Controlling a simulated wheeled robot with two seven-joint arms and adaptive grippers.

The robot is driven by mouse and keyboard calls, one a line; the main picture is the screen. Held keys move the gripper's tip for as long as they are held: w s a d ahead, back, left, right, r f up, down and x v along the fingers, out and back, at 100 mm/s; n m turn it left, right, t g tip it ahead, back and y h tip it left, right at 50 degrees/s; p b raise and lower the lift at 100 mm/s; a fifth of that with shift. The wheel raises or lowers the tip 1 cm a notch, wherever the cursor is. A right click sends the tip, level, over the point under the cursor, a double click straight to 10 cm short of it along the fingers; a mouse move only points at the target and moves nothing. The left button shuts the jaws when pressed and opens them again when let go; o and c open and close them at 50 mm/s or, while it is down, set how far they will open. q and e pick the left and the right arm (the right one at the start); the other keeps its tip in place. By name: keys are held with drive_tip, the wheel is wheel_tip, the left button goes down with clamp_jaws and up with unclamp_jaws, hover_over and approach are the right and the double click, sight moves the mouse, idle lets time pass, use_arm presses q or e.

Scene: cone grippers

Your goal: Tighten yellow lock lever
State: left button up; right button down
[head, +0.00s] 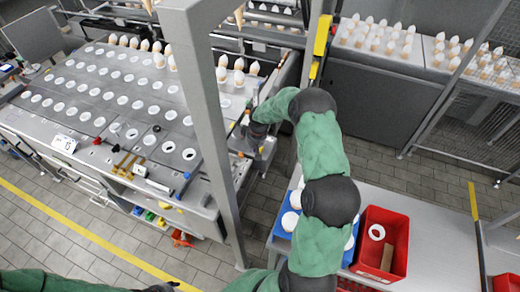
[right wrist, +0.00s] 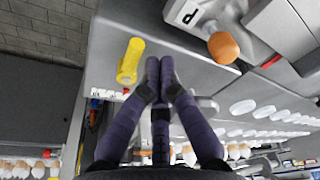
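A yellow cylindrical handle (right wrist: 131,60), which looks like the lock lever, stands out from the grey machine panel in the right wrist view. My right gripper (right wrist: 160,66) has its dark fingers together, tips side by side, just right of the handle. I see nothing between them, and whether they touch the handle is unclear. In the head view my right gripper (head: 250,132) is at the right end of the machine, and I cannot make out the lever there. My left arm enters at the bottom left; only a dark part of its left gripper (head: 160,288) shows at the bottom edge.
An orange round knob (right wrist: 223,48) sits right of the fingers. The grey machine (head: 105,80) has rows of white-rimmed holes and several cones. A grey post (head: 200,110) stands before it. A red bin (head: 385,225) with a white ring is on the right table. Tiled floor lies between.

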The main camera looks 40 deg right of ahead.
drive_tip(key=shift+f+b, duration=0.75)
drive_tip(key=shift+f, duration=0.25)
